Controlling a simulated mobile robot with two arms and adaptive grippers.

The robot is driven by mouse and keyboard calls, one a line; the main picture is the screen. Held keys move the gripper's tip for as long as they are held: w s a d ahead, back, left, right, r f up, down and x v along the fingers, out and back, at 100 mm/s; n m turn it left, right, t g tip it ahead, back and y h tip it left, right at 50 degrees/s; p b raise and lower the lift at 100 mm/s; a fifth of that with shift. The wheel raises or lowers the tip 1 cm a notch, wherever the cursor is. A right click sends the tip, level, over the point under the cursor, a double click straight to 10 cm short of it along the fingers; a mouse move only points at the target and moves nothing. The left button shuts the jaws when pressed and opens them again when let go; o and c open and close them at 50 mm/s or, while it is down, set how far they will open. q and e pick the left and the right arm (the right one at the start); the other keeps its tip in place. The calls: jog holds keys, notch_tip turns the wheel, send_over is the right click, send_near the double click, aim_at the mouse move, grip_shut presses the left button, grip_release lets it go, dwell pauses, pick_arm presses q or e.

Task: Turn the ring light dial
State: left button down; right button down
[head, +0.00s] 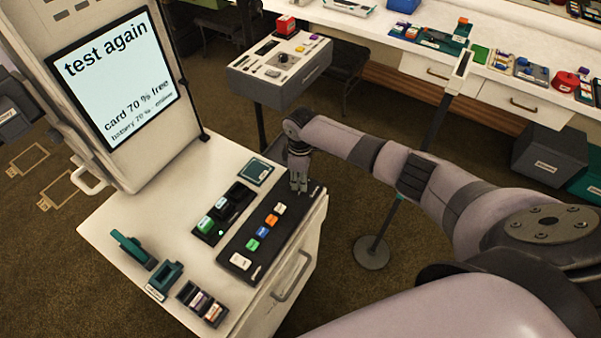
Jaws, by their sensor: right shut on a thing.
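My right gripper (299,188) points down at the far end of the dark control strip (262,232) on the white cabinet. It is shut on the ring light dial there. The dial itself is hidden by the fingers. Along the strip sit several coloured buttons: white, orange, blue and green, with a larger white one at the near end. A screen (117,80) above the cabinet reads "test again" and "card 70 % free". My left gripper is out of view.
Beside the strip is a dark charger-like block (207,231) with a green-lit unit. A teal pad (256,171) lies close to the gripper. Teal holders (163,279) and a dark tray (202,302) stand nearer. A round stand base (371,252) is on the floor at right.

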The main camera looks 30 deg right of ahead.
jog(key=shift+m+p, duration=1.25)
jog(key=shift+m, duration=0.65)
jog(key=c, duration=1.3)
grip_release()
jog(key=shift+c, duration=0.2)
notch_tip(320, 180, up, 12)
